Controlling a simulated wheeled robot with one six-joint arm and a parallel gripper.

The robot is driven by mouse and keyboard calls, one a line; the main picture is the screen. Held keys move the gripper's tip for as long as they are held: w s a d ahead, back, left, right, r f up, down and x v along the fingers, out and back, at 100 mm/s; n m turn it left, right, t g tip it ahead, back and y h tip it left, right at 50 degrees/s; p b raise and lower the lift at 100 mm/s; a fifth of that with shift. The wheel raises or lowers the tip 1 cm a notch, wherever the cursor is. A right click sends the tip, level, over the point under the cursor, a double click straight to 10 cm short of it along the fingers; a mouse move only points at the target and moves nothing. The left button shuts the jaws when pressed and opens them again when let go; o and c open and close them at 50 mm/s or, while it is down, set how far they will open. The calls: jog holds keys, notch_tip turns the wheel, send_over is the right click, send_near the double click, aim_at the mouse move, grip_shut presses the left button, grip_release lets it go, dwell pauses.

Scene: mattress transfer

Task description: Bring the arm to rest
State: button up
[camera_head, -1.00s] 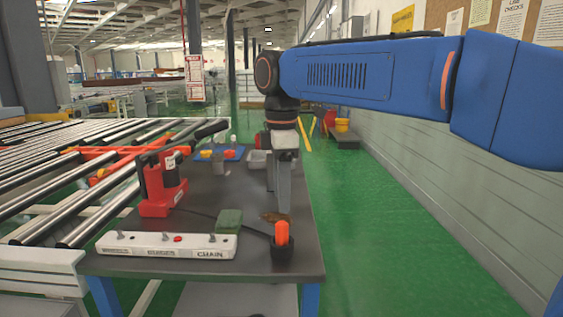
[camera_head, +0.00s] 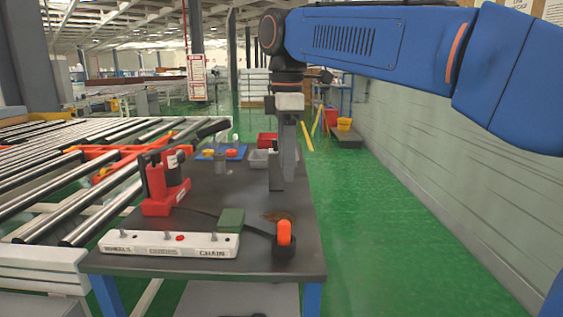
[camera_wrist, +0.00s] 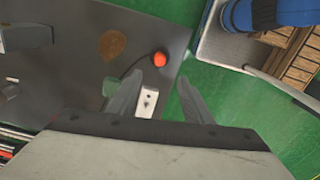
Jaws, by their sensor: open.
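My gripper (camera_head: 283,180) hangs pointing down above the right side of the dark table (camera_head: 150,260) in the head view. In the wrist view, its two fingers (camera_wrist: 158,97) stand apart with nothing between them; the table's edge and green floor show beyond. My blue arm reaches in from the upper right of the head view. A brown round patch (camera_head: 279,215) lies on the table just in front of the gripper. It also shows in the wrist view (camera_wrist: 112,44), apart from the fingers.
Grey and red bins (camera_head: 260,158) stand at the back. A roller conveyor (camera_head: 60,190) is left; green floor (camera_head: 380,230) is open right.

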jog(key=s+d+f+m+t, duration=0.1)
jog(key=s+d+f+m, duration=0.4)
jog(key=d, duration=0.4)
jog(key=s+d+f+m+t, duration=0.1)
jog(key=s+d+f+m, duration=0.4)
jog(key=d, duration=0.3)
jog(key=s+d+f+m+t, duration=0.1)
jog(key=s+d+f+m, duration=0.3)
jog(key=f, duration=0.5)
jog(key=s+d+f+m+t, duration=0.1)
jog(key=s+d+f+m, duration=0.4)
jog(key=f, duration=0.4)
jog(key=shift+s+d+t, duration=0.35)
jog(key=shift+s+t, duration=0.05)
jog(key=shift+s, duration=0.4)
